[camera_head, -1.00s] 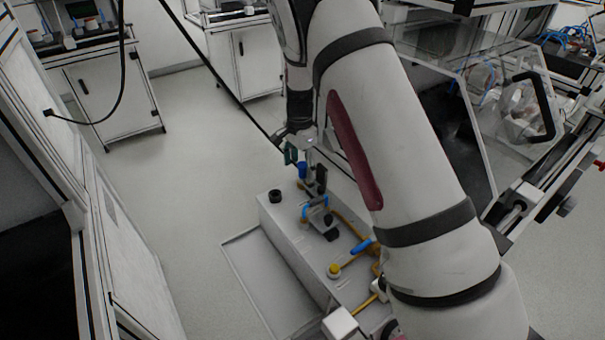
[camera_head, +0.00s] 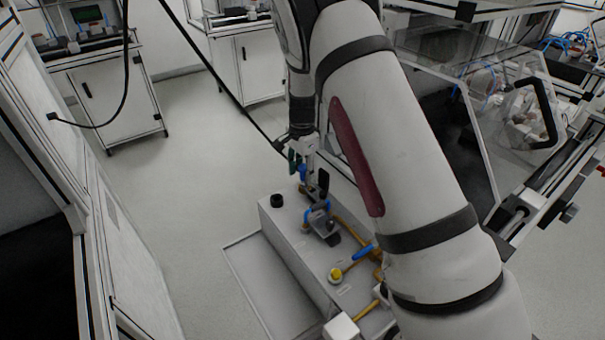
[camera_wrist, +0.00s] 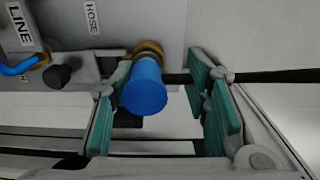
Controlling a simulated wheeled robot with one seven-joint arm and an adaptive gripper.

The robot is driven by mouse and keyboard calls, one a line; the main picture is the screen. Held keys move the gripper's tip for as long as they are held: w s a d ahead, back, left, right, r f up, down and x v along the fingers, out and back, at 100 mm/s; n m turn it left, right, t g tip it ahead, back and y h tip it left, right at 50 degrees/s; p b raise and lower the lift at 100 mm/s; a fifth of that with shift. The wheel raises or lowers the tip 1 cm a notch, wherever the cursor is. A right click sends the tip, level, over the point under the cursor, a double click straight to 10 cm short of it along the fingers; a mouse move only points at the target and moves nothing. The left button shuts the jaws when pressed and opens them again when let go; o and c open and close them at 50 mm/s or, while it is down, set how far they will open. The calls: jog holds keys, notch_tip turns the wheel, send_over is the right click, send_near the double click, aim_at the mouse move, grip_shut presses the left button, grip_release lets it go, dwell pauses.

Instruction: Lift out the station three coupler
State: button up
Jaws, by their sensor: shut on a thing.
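A blue cylindrical coupler (camera_wrist: 144,88) sits between the green-padded fingers of my gripper (camera_wrist: 160,118) in the wrist view. My gripper is shut on it, though a gap seems to show beside the right finger pad. A brass collar (camera_wrist: 149,50) lies behind the coupler, at the edge of a grey panel marked HOSE and LINE. In the head view, my gripper (camera_head: 303,163) is at the far end of the grey box, and the blue coupler (camera_head: 303,173) shows small there. I cannot read a station number, nor tell whether the coupler is clear of the collar.
The grey box (camera_head: 297,240) carries a black knob (camera_head: 277,200), a yellow knob (camera_head: 335,274), a blue-handled valve (camera_head: 362,251) and brass pipes. A grey block with a blue loop stands near my gripper. A tray (camera_head: 250,280) lies left of the box. Open floor lies further left.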

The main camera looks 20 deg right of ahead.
aim_at(300, 166)
jog(key=r, duration=0.3)
jog(key=shift+a, duration=0.35)
jog(key=s+a+p, duration=0.1)
jog(key=s+a, duration=0.1)
jog(key=a, duration=0.6)
jog(key=s+a+r, duration=0.1)
jog(key=s+a, duration=0.2)
jog(key=a, duration=0.5)
jog(key=shift+s+a+r+p, duration=0.25)
jog(key=shift+p, duration=0.15)
jog(key=shift+d, duration=0.1)
